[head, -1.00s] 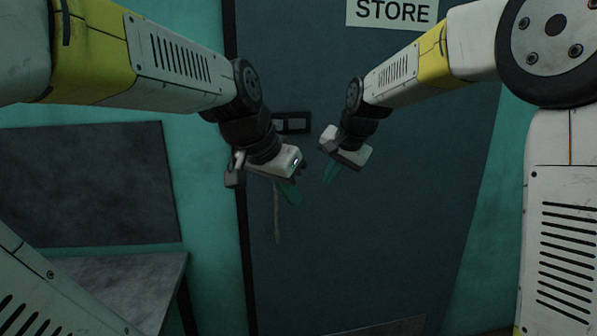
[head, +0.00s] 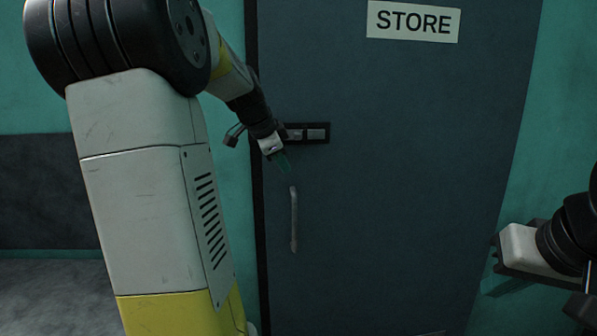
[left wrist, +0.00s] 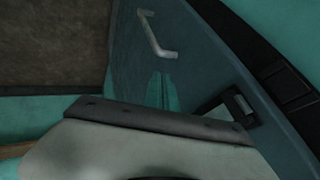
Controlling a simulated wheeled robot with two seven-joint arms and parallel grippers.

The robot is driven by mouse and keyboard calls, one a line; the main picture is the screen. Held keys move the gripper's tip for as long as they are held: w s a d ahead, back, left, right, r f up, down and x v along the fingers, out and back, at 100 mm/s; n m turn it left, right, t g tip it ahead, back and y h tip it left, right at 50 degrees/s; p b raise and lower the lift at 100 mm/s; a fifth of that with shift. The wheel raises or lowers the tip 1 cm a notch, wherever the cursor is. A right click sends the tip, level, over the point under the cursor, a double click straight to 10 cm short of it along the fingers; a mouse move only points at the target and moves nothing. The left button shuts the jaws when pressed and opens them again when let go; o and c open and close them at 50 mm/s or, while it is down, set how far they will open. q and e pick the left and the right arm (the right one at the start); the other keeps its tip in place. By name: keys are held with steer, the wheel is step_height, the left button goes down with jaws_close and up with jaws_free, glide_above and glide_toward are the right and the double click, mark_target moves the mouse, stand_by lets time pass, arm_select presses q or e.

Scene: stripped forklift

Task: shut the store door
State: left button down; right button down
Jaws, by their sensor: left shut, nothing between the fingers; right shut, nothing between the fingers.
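The store door (head: 400,180) is a dark blue-grey panel with a white STORE sign (head: 413,22). It stands in or close to its frame; I cannot tell whether it is fully flush. A vertical bar handle (head: 294,220) is near its left edge, with a dark latch box (head: 308,133) above. My left gripper (head: 285,165) is shut and empty, in front of the door between latch box and handle; contact is unclear. In the left wrist view its teal fingers (left wrist: 161,92) are below the handle (left wrist: 156,36). My right gripper (head: 508,287) is shut and empty at the right.
A black frame strip (head: 256,200) runs down the door's left side. Teal wall (head: 545,140) lies to the right. A dark wall panel (head: 35,190) and a grey surface (head: 45,295) are at the left. The space before the door's middle is clear.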

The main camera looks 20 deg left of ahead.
arm_select(q)
glide_toward(293, 190)
step_height(293, 190, down, 4)
steer(key=w+d, duration=0.3)
steer(key=w+a, duration=0.2)
steer(key=shift+w+f, duration=0.2)
steer(key=shift+w, duration=0.2)
steer(key=shift+w+a, duration=0.2)
steer(key=shift+w, duration=0.2)
